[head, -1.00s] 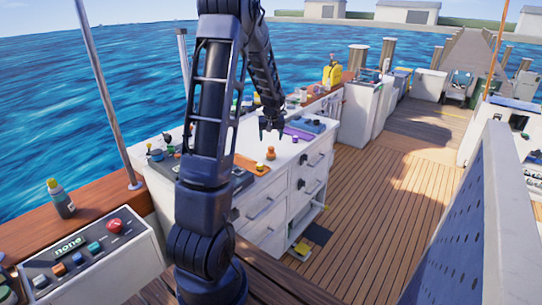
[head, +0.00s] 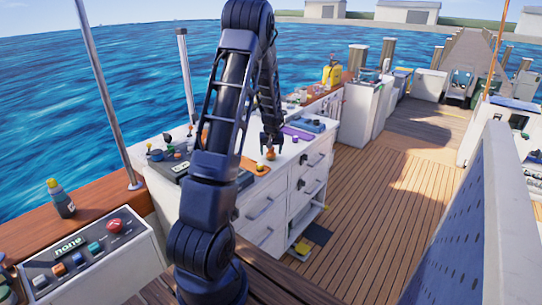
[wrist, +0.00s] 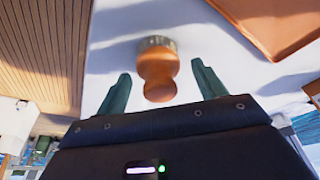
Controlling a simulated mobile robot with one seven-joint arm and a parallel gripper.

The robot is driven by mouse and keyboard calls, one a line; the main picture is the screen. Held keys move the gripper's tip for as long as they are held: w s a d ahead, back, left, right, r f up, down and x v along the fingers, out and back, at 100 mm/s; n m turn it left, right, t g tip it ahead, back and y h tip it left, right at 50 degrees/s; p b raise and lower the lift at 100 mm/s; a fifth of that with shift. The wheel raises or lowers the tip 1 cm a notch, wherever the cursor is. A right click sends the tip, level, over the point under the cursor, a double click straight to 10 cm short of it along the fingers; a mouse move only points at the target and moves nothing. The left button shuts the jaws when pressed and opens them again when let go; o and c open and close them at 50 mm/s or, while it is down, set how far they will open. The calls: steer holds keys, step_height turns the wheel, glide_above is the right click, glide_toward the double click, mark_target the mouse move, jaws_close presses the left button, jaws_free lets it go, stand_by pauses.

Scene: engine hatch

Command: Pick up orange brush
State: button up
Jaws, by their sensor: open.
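The orange brush (wrist: 158,75) stands on the white counter top in the wrist view, with a rounded orange handle and a grey-green band at its far end. My gripper (wrist: 160,88) is open, with one green finger on each side of the handle and gaps between. In the head view the brush (head: 271,155) is small, right at my gripper (head: 271,138), near the front edge of the counter. I cannot tell whether a finger touches it.
An orange tray or mat (wrist: 275,20) lies on the counter close to the brush. The white drawer cabinet (head: 285,205) has a low drawer or shelf standing open. A purple item (head: 297,134) and a blue item (head: 306,125) lie farther back.

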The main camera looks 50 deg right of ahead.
steer(key=shift+w+d+f, duration=0.1)
steer(key=shift+f, duration=0.35)
steer(key=shift+c, duration=0.4)
steer(key=c, duration=1)
steer(key=shift+r, duration=0.1)
